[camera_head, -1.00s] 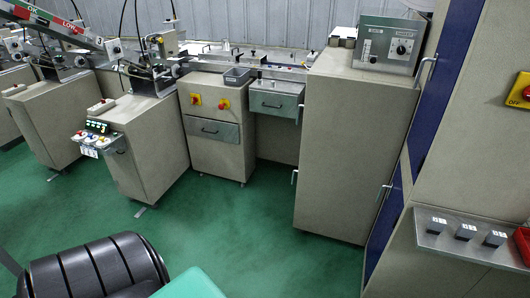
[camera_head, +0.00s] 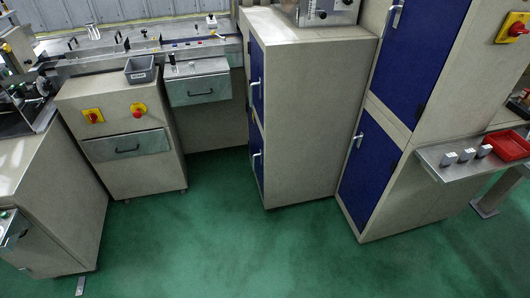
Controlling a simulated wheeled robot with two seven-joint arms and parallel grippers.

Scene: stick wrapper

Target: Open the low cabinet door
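Two cabinets with blue doors stand ahead. On the right one, a lower blue door (camera_head: 371,172) reaches nearly to the floor and has a silver handle (camera_head: 356,141) near its upper left. An upper blue door (camera_head: 420,62) sits above it. The middle cabinet (camera_head: 315,115) shows a lower blue door (camera_head: 257,160) and an upper blue door (camera_head: 256,78) on its left side, seen at a steep angle. All these doors look shut. I cannot tell which one the task means. Neither of my grippers is in view.
Open green floor (camera_head: 230,240) lies in front of the cabinets. A grey drawer unit (camera_head: 125,125) and a machine side (camera_head: 50,200) stand at the left. A metal shelf (camera_head: 470,165) with a red tray (camera_head: 507,146) juts out at the right.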

